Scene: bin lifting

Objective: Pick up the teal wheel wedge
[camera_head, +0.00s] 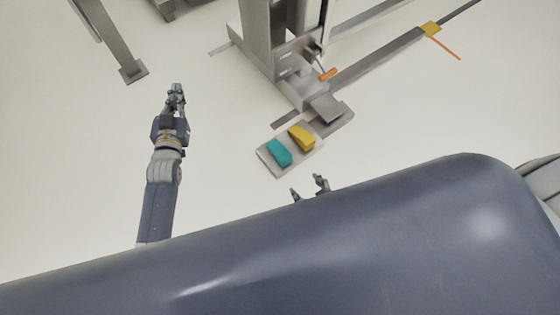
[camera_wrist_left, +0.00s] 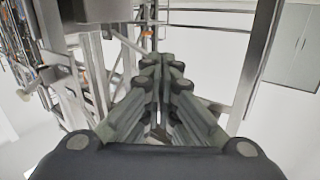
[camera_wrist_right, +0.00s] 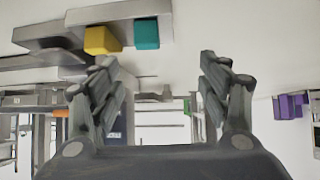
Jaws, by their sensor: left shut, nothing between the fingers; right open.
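The teal wheel wedge (camera_head: 279,153) lies on a grey metal plate (camera_head: 270,166) at the foot of the lifting machine. A yellow wedge (camera_head: 301,138) lies beside it, to its right. My right gripper (camera_head: 310,188) is open and empty, a little nearer to me than the plate; my body hides its arm. In the right wrist view the teal wedge (camera_wrist_right: 147,34) shows at the top, beyond the gap between the open fingers (camera_wrist_right: 160,85), apart from them. My left gripper (camera_head: 176,90) is shut and empty, well left of the plate; its closed fingers show in the left wrist view (camera_wrist_left: 160,65).
The machine's grey column (camera_head: 262,40) and base rail (camera_head: 380,60) stand behind the plate. An orange handle (camera_head: 328,74) sticks out of the column. A grey post (camera_head: 115,50) stands at the upper left. The floor left of the plate is clear.

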